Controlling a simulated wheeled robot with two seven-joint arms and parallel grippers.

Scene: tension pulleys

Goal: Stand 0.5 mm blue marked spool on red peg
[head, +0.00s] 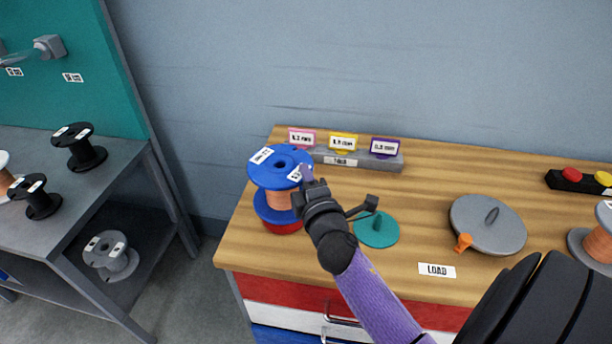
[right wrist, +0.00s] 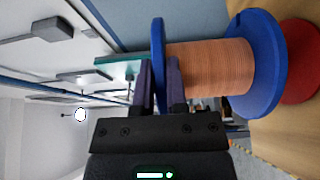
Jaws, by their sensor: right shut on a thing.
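The blue spool (head: 268,177) wound with copper wire stands upright over a red round base (head: 285,229) at the left end of the wooden bench. White labels sit on its top flange, too small to read surely. My right gripper (head: 305,178) is shut on the rim of the top flange from the right. In the right wrist view the fingers (right wrist: 161,80) pinch the blue flange, and the spool's copper winding (right wrist: 210,68) extends to the right. The red base (right wrist: 301,60) lies right beside the lower flange. The peg's shaft is hidden. My left gripper is out of view.
A teal base (head: 377,230) and a grey disc with an orange clip (head: 488,225) are on the bench. A grey rack (head: 358,161) with coloured tags stands behind. A LOAD label (head: 437,270) lies in front. Black spools (head: 79,148) stand on the grey side table.

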